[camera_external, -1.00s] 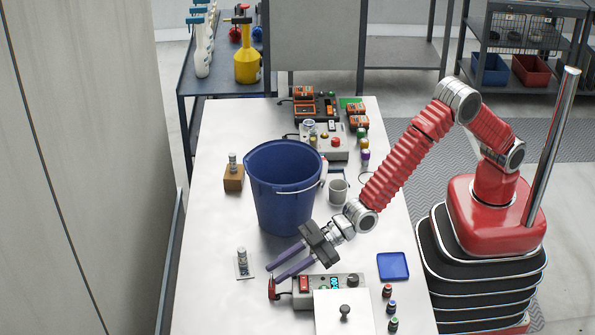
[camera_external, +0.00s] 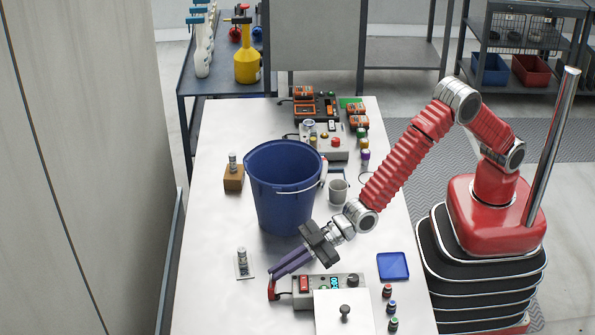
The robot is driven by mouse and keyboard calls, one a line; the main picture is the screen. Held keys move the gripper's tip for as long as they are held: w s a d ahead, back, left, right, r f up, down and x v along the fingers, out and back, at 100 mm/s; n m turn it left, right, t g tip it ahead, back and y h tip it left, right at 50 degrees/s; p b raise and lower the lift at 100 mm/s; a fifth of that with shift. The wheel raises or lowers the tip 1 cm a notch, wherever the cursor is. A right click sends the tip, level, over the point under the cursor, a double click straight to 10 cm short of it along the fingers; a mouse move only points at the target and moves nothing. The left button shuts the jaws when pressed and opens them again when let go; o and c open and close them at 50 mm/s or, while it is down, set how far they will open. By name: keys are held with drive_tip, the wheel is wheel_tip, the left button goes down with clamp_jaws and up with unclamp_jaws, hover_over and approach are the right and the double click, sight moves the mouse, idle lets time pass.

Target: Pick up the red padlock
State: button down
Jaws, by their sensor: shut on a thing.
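The red padlock (camera_external: 272,292) is at the left end of a grey control box (camera_external: 316,291) near the front of the white table. My gripper (camera_external: 273,272) comes in from the upper right, with its two purple fingers close together. The fingertips are shut on the padlock's upper part and hide some of it. I cannot tell whether the padlock touches the box or the table.
A large blue bucket (camera_external: 284,195) stands just behind my gripper. A blue tray (camera_external: 393,266) and several small bottles are to the right. The table's left front is clear.

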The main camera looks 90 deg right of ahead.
wheel_tip(320, 180, up, 10)
idle(0.6)
drive_tip(key=shift+r, duration=0.1)
idle(0.3)
